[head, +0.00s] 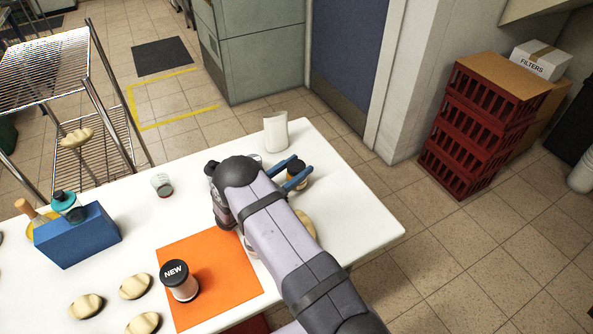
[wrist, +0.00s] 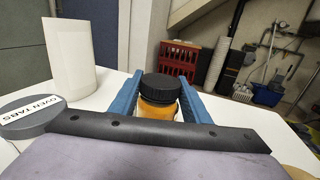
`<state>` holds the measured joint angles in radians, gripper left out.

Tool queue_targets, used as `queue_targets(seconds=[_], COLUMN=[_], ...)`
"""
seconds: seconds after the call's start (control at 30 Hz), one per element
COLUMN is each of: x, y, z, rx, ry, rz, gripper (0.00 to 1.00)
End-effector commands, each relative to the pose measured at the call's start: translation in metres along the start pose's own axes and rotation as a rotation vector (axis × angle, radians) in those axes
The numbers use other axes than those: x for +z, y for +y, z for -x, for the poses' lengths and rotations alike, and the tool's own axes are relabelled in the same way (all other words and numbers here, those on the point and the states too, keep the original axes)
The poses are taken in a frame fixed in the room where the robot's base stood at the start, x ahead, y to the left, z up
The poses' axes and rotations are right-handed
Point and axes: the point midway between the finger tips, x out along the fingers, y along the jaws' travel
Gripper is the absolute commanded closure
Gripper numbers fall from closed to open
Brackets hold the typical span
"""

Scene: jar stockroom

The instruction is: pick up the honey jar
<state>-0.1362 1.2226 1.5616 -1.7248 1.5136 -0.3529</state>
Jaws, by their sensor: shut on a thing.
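The honey jar (wrist: 159,92) is a small jar with amber contents and a black lid, upright between the blue fingers of my gripper (wrist: 160,95) in the wrist view. In the head view the honey jar (head: 297,170) is at the far right part of the white table, partly hidden by a finger. My gripper (head: 291,173) is shut on it. I cannot tell whether its base touches the table.
A white curved card (head: 276,132) stands just behind the gripper. A jar marked NEW (head: 179,281) stands on an orange mat (head: 222,256). A blue box (head: 78,236), a small glass jar (head: 162,185) and several bread rolls (head: 136,286) are further left. Red crates (head: 470,130) stand beyond the table.

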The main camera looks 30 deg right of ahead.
Motion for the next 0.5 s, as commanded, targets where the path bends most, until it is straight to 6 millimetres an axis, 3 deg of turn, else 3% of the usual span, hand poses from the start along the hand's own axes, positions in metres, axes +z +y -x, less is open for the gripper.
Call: queue_targets(seconds=[0.27,0.5], x=[0.014,0.042], y=[0.001,0.001], z=[0.0,0.0], rx=[0.0,0.0], ry=[-0.003,-0.003], rz=[-0.004,-0.006], gripper=[0.94,0.94])
